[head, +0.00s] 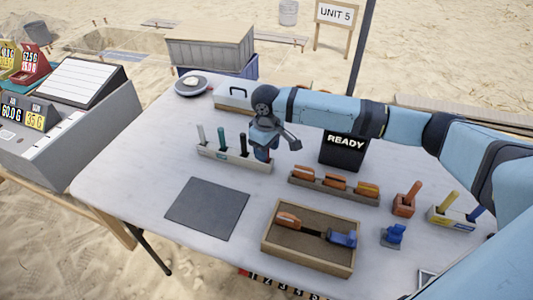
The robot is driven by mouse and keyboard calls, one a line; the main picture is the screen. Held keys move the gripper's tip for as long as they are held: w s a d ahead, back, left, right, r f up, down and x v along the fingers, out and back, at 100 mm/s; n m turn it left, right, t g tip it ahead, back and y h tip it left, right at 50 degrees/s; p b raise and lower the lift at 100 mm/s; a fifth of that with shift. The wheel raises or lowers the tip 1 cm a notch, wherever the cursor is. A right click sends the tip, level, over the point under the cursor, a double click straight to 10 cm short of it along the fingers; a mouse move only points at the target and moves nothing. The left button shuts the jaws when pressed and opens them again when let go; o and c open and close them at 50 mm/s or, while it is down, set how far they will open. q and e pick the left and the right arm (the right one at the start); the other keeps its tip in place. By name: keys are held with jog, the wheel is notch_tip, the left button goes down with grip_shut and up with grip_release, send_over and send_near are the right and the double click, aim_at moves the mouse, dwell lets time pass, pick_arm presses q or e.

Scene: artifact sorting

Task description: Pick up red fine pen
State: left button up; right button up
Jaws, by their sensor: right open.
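A pen rack (222,156) stands on the white table left of centre. It holds a white pen (201,135), a teal pen (221,139) and a black pen (243,144) upright. At its right end a partly hidden slim item (262,155) with some red on it stands below my right gripper; it looks like the red fine pen. My right gripper (272,145) is open, right at the top of this item. Whether the fingers touch it cannot be told. My left gripper is out of view.
A dark mat (207,208) and a wooden tray (268,253) with tools lie in front. A rack of orange-handled items (334,184) and a READY sign (343,150) stand to the right. A pale case (233,96) lies behind. The table's left side is clear.

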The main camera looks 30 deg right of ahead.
jog(key=shift+r, duration=0.1)
jog(key=shift+c, duration=0.4)
grip_shut()
